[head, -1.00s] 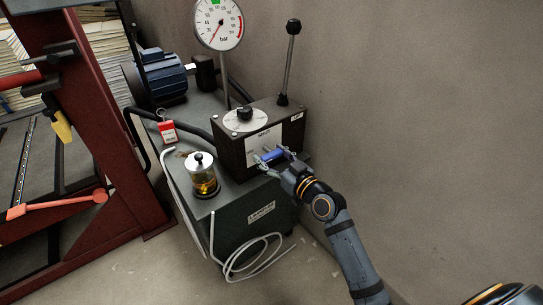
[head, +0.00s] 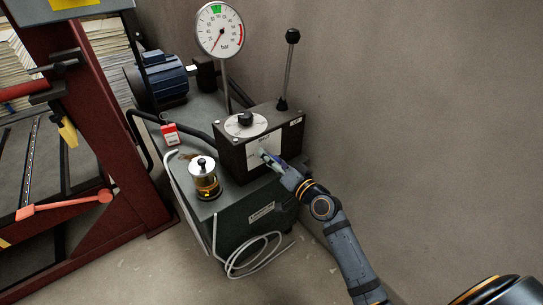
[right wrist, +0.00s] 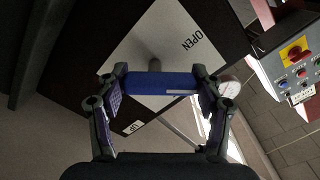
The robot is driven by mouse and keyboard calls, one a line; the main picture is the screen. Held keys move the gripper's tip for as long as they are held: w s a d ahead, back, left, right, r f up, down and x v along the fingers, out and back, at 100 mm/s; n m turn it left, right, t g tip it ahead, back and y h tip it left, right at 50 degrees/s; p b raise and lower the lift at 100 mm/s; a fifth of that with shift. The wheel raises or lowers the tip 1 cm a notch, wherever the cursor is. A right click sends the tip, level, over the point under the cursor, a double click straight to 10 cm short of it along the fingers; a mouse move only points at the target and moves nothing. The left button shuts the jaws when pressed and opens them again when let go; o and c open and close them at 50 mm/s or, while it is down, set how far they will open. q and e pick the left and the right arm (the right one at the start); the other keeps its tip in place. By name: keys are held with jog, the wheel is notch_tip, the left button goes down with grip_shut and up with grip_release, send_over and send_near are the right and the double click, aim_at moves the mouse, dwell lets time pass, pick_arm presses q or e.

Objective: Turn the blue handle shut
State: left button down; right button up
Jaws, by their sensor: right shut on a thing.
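The blue handle (right wrist: 160,83) sits on a short grey stem in front of a white plate (right wrist: 150,40) marked OPEN on the dark control box (head: 233,157). In the right wrist view the handle spans between my right gripper's (right wrist: 160,92) two fingers, which close on its ends. The word OPEN is printed above and right of it. In the head view my right gripper (head: 271,163) is at the box front, seen nearly edge-on, and covers much of the handle. My left gripper is in neither view.
A lever with a black knob (head: 293,36) rises from the box, and a pressure gauge (head: 220,31) stands behind. A glass oil jar (head: 205,178) is left of the box. A red steel frame (head: 110,130) is at far left, and a wall is close at right.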

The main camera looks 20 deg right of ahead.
jog(key=m+p, duration=0.1)
jog(key=m, duration=0.3)
jog(key=shift+d+r+p, duration=0.1)
jog(key=shift+r+p, duration=0.05)
jog(key=shift+p, duration=0.2)
jog(key=m+p, duration=0.1)
jog(key=m, duration=0.2)
jog(key=shift+m, duration=0.4)
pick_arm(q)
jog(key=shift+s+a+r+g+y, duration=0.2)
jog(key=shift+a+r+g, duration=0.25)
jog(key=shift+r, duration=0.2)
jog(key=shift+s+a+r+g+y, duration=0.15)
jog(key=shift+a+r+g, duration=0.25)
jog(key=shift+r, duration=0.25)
pick_arm(e)
jog(key=shift+d+m, duration=0.1)
jog(key=shift+m, duration=0.4)
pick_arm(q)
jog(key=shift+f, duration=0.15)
pick_arm(e)
jog(key=o, duration=1.2)
jog(key=shift+c, duration=0.2)
